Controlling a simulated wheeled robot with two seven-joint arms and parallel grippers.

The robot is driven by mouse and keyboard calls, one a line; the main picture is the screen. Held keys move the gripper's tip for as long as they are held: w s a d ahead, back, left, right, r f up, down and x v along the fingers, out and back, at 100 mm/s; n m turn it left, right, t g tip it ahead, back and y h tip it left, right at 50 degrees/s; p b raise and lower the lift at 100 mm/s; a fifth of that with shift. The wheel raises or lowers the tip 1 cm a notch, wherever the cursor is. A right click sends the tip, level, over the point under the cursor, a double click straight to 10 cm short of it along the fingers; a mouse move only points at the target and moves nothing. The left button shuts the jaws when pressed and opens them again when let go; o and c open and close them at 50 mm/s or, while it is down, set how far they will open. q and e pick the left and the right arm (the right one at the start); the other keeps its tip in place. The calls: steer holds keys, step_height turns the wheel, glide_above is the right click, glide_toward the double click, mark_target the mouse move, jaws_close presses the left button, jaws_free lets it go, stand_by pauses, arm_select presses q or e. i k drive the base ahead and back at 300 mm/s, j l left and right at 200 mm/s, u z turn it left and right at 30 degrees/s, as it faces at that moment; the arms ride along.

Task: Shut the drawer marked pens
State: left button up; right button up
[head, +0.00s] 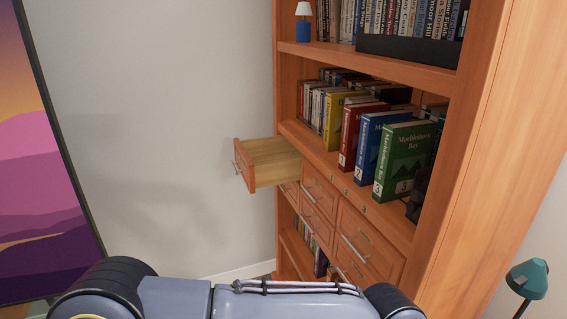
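A wooden drawer (278,173) stands pulled out from the left end of the upper drawer row in the bookcase. Its front with a metal handle faces left, away from the cabinet, and its inside looks empty from here. I can read no "pens" marking on it. The other drawers that I see, such as the upper middle one (319,195) and the upper right one (368,240), look shut. Neither of my grippers is in view; only part of my arm crosses the bottom of the head view.
The bookcase (437,75) holds books above and below the drawers. A blue lamp (303,30) stands on its upper shelf. A large picture (40,170) is at the left, and a green lamp (528,279) at the lower right. The space left of the open drawer is clear.

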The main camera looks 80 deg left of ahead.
mark_target(262, 162)
steer(key=u, duration=3.1)
steer(key=i+j+z, duration=0.1)
steer(key=z, duration=0.7)
steer(key=i+j+z, duration=0.15)
steer(key=i+j, duration=0.15)
steer(key=i+j+z, duration=0.1)
steer(key=i+j, duration=0.15)
steer(key=j, duration=0.15)
steer(key=i+j+z, duration=0.15)
steer(key=j, duration=0.25)
steer(key=i+j+z, duration=0.15)
steer(key=i+j, duration=0.2)
steer(key=j, duration=0.1)
